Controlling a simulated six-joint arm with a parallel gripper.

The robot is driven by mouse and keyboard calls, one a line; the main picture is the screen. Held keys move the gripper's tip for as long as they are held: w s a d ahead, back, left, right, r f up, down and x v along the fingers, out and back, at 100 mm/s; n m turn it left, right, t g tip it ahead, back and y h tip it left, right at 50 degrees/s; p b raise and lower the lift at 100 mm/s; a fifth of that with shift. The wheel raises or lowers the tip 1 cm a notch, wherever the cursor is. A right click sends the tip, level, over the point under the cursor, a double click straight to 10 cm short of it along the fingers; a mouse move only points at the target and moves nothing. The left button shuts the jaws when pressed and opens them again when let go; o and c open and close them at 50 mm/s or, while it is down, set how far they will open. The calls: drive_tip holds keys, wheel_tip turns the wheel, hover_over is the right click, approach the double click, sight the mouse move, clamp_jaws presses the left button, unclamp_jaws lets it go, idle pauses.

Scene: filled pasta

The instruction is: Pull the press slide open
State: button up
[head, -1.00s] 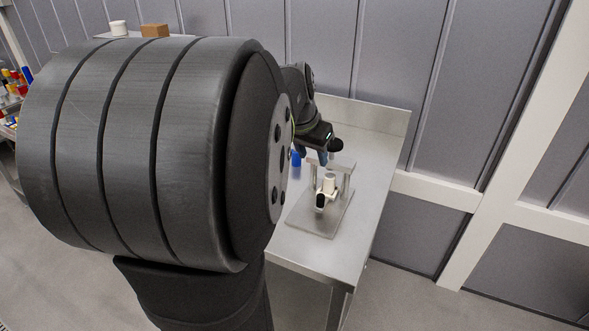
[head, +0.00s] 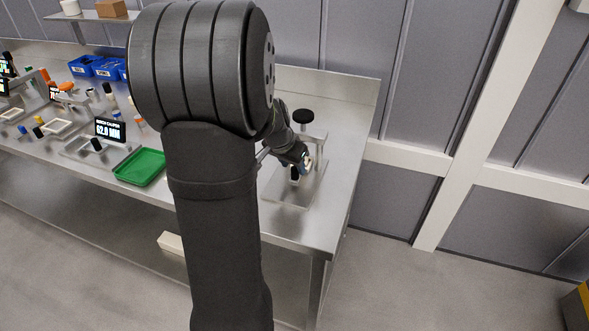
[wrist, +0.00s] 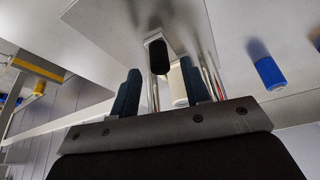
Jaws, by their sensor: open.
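The press (head: 318,140) is a metal frame with a black round knob (head: 303,116) on top, standing on a metal base plate (head: 290,190) on the bench's right part. Its slide has a black rounded handle (wrist: 160,60) on a pale mount in the wrist view; the handle also shows in the head view (head: 294,176). My gripper (wrist: 157,78) is open, with a dark blue finger on each side of the handle's line in the wrist view. The handle appears at about fingertip level; I cannot tell its depth between them. A pale cylinder (wrist: 178,84) and shiny rods are partly hidden behind the right finger.
A blue cylinder (wrist: 270,73) stands on the bench near the press. A green tray (head: 141,167), a display (head: 109,129) and blue bins (head: 108,67) stand to the left. My arm hides the bench's middle. Bare bench top (head: 345,110) lies right of the press.

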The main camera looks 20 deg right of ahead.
sight(294, 168)
drive_tip(key=shift+x, duration=1.55)
drive_tip(key=shift+a, duration=0.1)
clamp_jaws()
